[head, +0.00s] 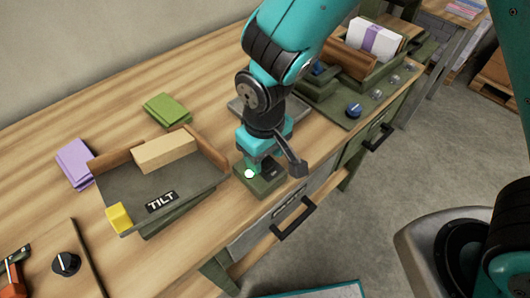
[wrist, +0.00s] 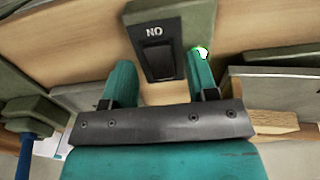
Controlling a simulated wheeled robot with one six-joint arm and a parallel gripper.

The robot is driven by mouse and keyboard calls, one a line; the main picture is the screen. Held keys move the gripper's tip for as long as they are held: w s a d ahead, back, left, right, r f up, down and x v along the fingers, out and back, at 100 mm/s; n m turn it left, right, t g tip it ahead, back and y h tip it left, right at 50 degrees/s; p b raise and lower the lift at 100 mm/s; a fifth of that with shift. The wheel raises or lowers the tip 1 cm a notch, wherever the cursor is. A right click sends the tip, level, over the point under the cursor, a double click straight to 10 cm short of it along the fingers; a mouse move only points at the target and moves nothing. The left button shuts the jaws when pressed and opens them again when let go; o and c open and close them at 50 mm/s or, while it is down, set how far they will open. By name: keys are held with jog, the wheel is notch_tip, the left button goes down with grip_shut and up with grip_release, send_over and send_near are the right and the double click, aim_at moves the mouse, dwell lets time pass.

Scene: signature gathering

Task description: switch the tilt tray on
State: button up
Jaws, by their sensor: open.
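The tilt tray (head: 205,178) is a dark tray with wooden sides and a black TILT label, and a tan block (head: 165,151) lies in it. Right of it is a small green switch box (head: 262,192). In the wrist view the box (wrist: 200,18) has a black rocker (wrist: 158,60) with ON lettering, seen upside down. A bright white-green lamp (head: 249,174) shows on the box, partly behind a finger in the wrist view. My gripper (wrist: 160,75) is open and empty, its teal fingers either side of the rocker. Contact cannot be told. In the head view my gripper (head: 265,165) hides part of the box.
A yellow block (head: 119,218) sits at the tray's front corner. Green (head: 166,109) and purple (head: 75,163) pads lie behind and left. A green unit with a blue knob (head: 354,110) stands at right. Drawer handles (head: 293,218) jut from the bench front.

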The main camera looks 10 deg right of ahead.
jog(key=shift+f, duration=0.2)
jog(key=c, duration=0.9)
jog(key=shift+f+b, duration=0.2)
jog(key=shift+b, duration=0.4)
jog(key=shift+s+r+t+y+b, duration=0.1)
jog(key=shift+t+y+b, duration=0.35)
jog(key=shift+t, duration=0.25)
jog(key=shift+r, duration=0.1)
jog(key=o, duration=0.9)
